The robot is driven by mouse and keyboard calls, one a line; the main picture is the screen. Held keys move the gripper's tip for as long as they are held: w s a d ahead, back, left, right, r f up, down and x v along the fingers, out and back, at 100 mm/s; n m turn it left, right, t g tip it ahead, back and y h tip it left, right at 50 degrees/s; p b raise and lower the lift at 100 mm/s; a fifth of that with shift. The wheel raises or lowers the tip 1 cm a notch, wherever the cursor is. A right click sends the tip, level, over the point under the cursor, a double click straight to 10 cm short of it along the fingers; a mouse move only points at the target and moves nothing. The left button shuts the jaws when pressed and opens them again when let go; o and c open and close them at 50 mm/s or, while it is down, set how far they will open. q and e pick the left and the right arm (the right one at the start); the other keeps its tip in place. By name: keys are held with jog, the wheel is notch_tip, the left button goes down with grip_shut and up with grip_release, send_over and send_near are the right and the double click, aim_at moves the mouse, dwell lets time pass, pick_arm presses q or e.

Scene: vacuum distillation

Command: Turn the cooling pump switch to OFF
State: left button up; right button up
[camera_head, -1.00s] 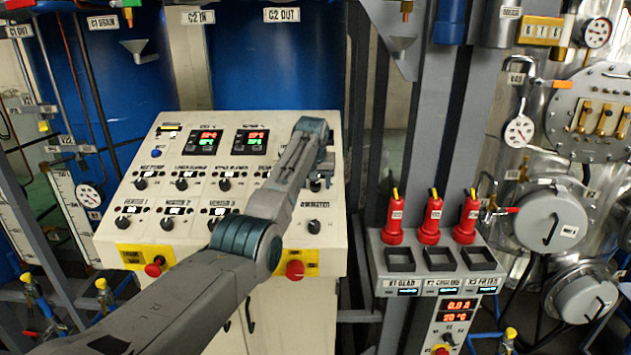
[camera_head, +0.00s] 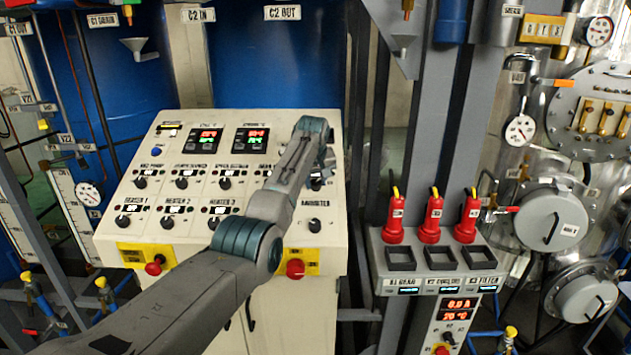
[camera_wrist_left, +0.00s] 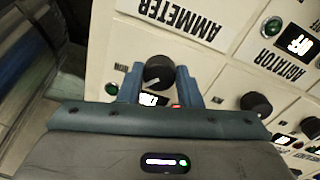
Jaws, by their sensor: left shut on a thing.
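My left gripper (camera_wrist_left: 160,84) is shut on a black rotary knob (camera_wrist_left: 157,70) with a pale pointer line. One finger stands on each side of it in the left wrist view. The knob's own label is mostly hidden by the gripper, so I cannot read its name or its marked positions. A small lit display (camera_wrist_left: 152,99) shows between the fingers. In the head view my left gripper (camera_head: 318,178) reaches the right end of the upper knob row on the cream control panel (camera_head: 330,130), and my wrist covers much of that spot. My right gripper is not in view.
The ammeter knob (camera_head: 314,226) is below the gripper. A red stop button (camera_head: 295,269) is on the panel's lower right.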

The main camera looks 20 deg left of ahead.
pick_arm(q)
jog(key=n, duration=0.4)
jog(key=shift+r+n, duration=0.1)
jog(key=shift+n, duration=0.2)
jog(key=n, duration=0.3)
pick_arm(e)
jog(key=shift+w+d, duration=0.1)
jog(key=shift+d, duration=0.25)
pick_arm(q)
jog(key=shift+n, duration=0.3)
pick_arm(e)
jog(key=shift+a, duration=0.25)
pick_arm(q)
jog(key=o, duration=1)
jog(key=shift+c, duration=0.2)
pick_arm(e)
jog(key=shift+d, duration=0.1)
